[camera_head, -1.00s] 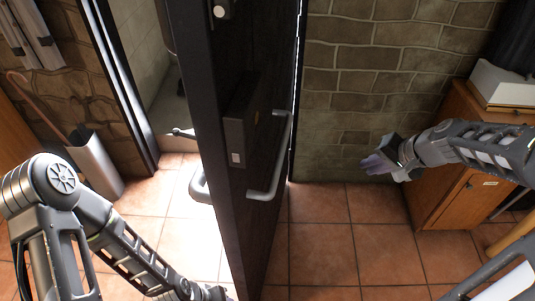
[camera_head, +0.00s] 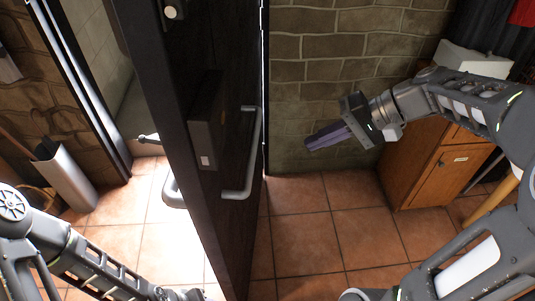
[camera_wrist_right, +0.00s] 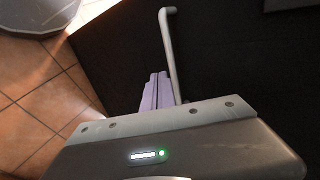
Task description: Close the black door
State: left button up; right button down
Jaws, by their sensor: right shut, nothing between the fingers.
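The black door (camera_head: 215,145) stands open, its edge toward me, in the middle of the head view. In the right wrist view the fingers (camera_wrist_right: 155,92) appear beside the bar handle (camera_wrist_right: 169,55), before the black door (camera_wrist_right: 235,60). My left arm is at lower left; its gripper is not clearly visible.
A wooden cabinet (camera_head: 430,165) with a white box (camera_head: 473,62) on it stands at right. A brick wall (camera_head: 345,50) is behind my right gripper. A grey bin (camera_head: 66,178) stands left of the doorway. Tiled floor (camera_head: 310,240) right of the door is clear.

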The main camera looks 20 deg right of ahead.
jog(key=a+r+p+x, duration=0.1)
jog(key=p+x, duration=0.1)
jog(key=x, duration=1)
jog(key=shift+w, duration=0.3)
jog(key=shift+a, duration=0.15)
